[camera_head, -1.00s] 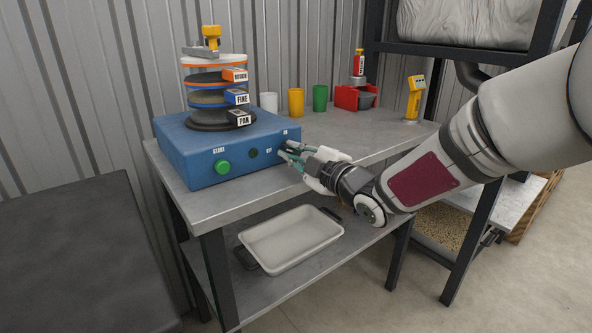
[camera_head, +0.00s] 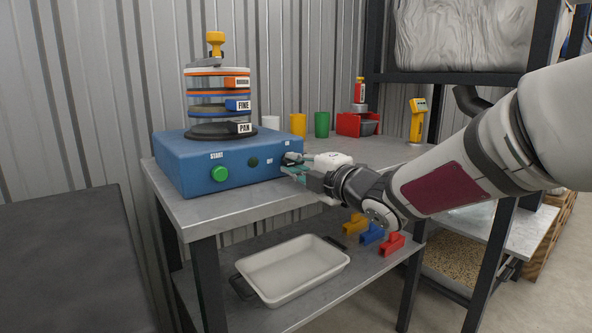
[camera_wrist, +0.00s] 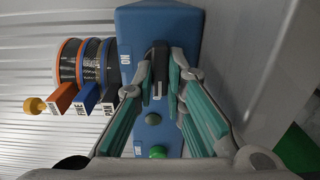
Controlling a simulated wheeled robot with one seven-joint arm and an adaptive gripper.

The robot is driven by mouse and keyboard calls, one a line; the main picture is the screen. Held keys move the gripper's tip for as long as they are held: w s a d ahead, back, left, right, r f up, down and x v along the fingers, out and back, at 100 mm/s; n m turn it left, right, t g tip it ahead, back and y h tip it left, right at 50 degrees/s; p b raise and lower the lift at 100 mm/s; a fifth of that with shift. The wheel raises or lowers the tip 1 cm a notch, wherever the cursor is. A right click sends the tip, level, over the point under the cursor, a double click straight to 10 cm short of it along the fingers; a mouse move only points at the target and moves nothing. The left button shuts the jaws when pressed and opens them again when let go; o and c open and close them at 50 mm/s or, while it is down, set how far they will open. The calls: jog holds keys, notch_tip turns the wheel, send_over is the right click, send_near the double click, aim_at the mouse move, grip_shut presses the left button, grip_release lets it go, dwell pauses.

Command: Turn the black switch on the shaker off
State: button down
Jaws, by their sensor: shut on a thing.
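The blue shaker (camera_head: 190,160) stands on the metal bench with a sieve stack on top. Its front carries a green START button (camera_head: 219,173), a dark green round part (camera_head: 253,162) and ON and OFF labels. The black switch (camera_wrist: 160,62) lies between my fingertips in the wrist view, its end near the ON label (camera_wrist: 125,65). In the head view it is largely hidden by my fingers. My gripper (camera_head: 288,165) is at the right end of the shaker's front, its fingers shut on the switch from both sides.
A white tray (camera_head: 292,270) and yellow, blue and red pieces (camera_head: 372,233) lie on the lower shelf. Yellow (camera_head: 297,125) and green cups (camera_head: 321,125), a red bin (camera_head: 349,124) and a yellow handheld device (camera_head: 418,119) stand at the back of the bench.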

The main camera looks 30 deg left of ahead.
dwell(0.3)
jog(key=c, duration=1.6)
grip_release()
jog(key=shift+c, duration=0.2)
jog(key=v, duration=1.2)
